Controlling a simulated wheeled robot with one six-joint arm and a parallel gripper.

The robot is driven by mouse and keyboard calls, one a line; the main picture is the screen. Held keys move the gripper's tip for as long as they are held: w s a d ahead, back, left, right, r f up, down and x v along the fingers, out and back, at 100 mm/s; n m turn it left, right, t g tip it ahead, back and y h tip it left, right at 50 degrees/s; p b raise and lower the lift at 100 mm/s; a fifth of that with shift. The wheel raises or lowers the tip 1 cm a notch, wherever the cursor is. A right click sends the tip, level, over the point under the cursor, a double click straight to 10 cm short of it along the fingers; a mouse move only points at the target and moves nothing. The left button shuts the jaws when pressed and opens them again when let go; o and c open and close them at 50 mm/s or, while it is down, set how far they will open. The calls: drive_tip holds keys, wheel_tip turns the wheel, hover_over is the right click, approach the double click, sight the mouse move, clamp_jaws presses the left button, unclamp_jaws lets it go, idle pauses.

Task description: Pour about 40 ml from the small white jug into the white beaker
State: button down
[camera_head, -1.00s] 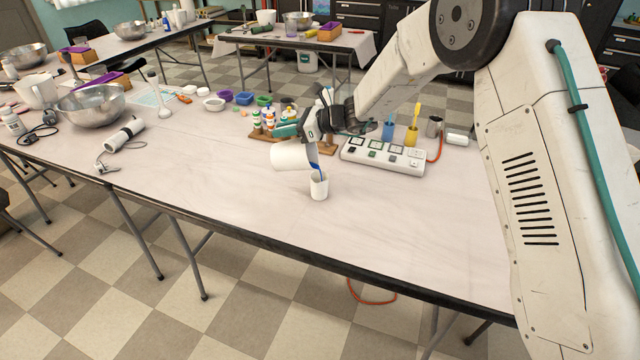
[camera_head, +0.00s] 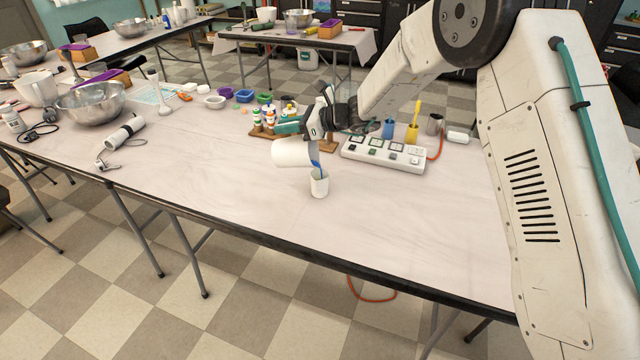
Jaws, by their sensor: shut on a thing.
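The small white jug (camera_head: 293,153) is tilted nearly on its side in the air, its mouth to the right and low. My gripper (camera_head: 312,128) is shut on the jug at its upper right side; the grip itself is partly hidden. The white beaker (camera_head: 319,185) stands upright on the table just below the jug's mouth. Blue liquid (camera_head: 316,168) shows between the jug's lip and the beaker's opening. The level inside the beaker is too small to tell.
Behind the jug stands a wooden rack with small bottles (camera_head: 270,122). A white device panel (camera_head: 383,153), a blue cup (camera_head: 388,129) and a yellow cup (camera_head: 411,134) are to the right. The table (camera_head: 240,200) in front is clear.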

drive_tip(key=shift+s+d+r+y+p, duration=0.1)
drive_tip(key=shift+d+r+y+p, duration=0.25)
drive_tip(key=shift+d+y+p, duration=0.2)
idle(0.6)
drive_tip(key=a+f+h, duration=0.1)
drive_tip(key=a+h, duration=0.1)
drive_tip(key=a+f+h, duration=0.1)
drive_tip(key=a, duration=0.1)
drive_tip(key=shift+w+f+h, duration=0.3)
drive_tip(key=shift+w+h, duration=0.05)
drive_tip(key=shift+w+a+f+g+h, duration=0.15)
drive_tip(key=shift+g+h, duration=0.15)
drive_tip(key=shift+h, duration=0.3)
